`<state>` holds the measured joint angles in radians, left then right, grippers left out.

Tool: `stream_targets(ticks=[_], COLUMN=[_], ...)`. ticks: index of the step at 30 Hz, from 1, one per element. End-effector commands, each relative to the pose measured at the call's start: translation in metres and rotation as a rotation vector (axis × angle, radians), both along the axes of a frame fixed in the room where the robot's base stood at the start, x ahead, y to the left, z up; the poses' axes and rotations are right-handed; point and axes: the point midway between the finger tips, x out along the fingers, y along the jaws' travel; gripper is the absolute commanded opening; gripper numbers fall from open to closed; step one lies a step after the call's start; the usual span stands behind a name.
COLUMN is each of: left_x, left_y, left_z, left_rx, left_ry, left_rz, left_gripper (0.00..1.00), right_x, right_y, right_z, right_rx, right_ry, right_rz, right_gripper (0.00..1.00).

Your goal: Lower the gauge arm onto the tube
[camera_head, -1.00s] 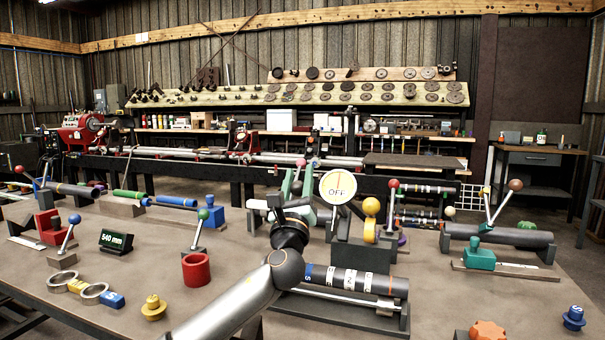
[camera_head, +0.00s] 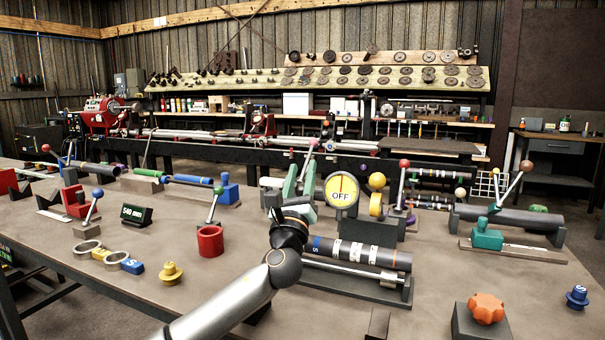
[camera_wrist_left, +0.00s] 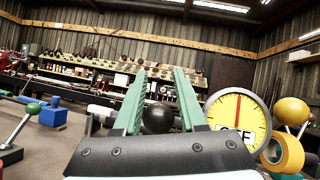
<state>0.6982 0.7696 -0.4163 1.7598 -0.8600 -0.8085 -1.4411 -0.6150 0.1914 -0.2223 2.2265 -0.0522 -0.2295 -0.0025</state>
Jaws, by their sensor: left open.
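The gauge has a round yellow dial (camera_head: 341,190) reading OFF, behind a dark tube with white bands (camera_head: 360,252) lying in a low stand. The dial also shows at right in the left wrist view (camera_wrist_left: 238,118). My left gripper (camera_head: 300,177), with green fingers, is open and upright just left of the dial. In the left wrist view a black ball (camera_wrist_left: 157,118) shows between the fingers, with room on both sides. I cannot tell whether it belongs to the gauge arm. The arm itself is mostly hidden behind my gripper and the dial. My right gripper is out of view.
A yellow ball (camera_head: 377,181) and yellow ring (camera_head: 376,204) stand right of the dial. A red cup (camera_head: 210,240) and green-knobbed lever (camera_head: 218,190) are to the left. A teal clamp (camera_head: 487,237) with another dark tube is at right. An orange knob (camera_head: 487,308) is in front.

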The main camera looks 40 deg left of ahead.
Motion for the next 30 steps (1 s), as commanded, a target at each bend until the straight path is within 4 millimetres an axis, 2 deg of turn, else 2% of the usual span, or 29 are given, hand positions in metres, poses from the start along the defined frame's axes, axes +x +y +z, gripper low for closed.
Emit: stream_targets(ticks=[3, 14, 23, 30], left_x=[0.000, -0.005, -0.045, -0.079], left_y=[0.000, -0.003, -0.022, -0.037], left_z=[-0.001, -0.005, -0.033, -0.054], left_rx=[0.000, 0.000, 0.001, 0.000], left_ry=[0.001, 0.004, 0.006, 0.004], left_rz=[0.000, -0.001, -0.002, -0.001], left_gripper=[0.53, 0.53, 0.53, 0.53], right_x=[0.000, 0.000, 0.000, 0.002], right_y=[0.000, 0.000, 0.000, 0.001], right_z=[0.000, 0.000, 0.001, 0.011], right_rx=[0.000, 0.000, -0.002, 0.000], right_ry=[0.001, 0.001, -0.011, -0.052], right_rz=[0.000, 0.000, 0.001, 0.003], right_gripper=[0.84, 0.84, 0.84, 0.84])
